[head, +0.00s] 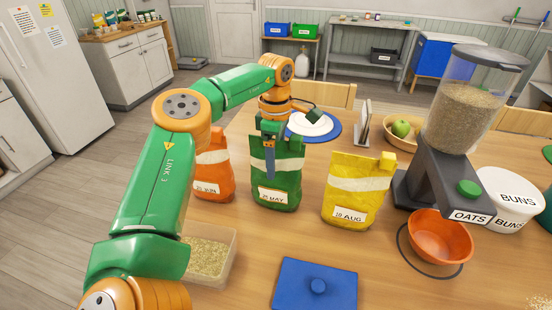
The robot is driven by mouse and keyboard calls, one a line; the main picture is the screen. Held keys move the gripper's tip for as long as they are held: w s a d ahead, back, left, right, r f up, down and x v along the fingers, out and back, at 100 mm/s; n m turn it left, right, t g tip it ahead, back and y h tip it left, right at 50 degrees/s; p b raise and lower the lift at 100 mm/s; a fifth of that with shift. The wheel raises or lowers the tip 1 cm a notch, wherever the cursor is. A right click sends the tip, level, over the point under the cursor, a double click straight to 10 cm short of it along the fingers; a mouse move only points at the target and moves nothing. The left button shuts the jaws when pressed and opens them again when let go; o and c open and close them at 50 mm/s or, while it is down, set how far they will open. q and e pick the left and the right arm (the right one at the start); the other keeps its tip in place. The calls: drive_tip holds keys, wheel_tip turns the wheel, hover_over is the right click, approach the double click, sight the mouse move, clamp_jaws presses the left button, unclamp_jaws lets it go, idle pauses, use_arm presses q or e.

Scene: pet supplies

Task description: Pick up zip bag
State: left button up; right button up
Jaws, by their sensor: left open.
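Three labelled zip bags stand in a row on the wooden table. They are an orange bag (213,172), a green bag (279,186) and a yellow bag (356,190), whose label reads AUG. My left gripper (270,172) points down at the upper part of the green bag and covers some of its white band. The gripper is open, though its fingers overlap in this view. I cannot tell whether it touches the bag. My arm hides part of the orange bag's left side. My right gripper is not in view.
A clear tub of grain (211,256) and a blue lid (315,286) lie in front of the bags. An oats dispenser (457,130), orange bowl (440,237) and white buns tub (508,200) crowd the right. Behind are a blue-rimmed plate (312,125) and a fruit bowl (397,138).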

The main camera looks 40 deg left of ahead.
use_arm(q)
drive_tip(key=shift+r, duration=0.1)
clamp_jaws()
idle(1.2)
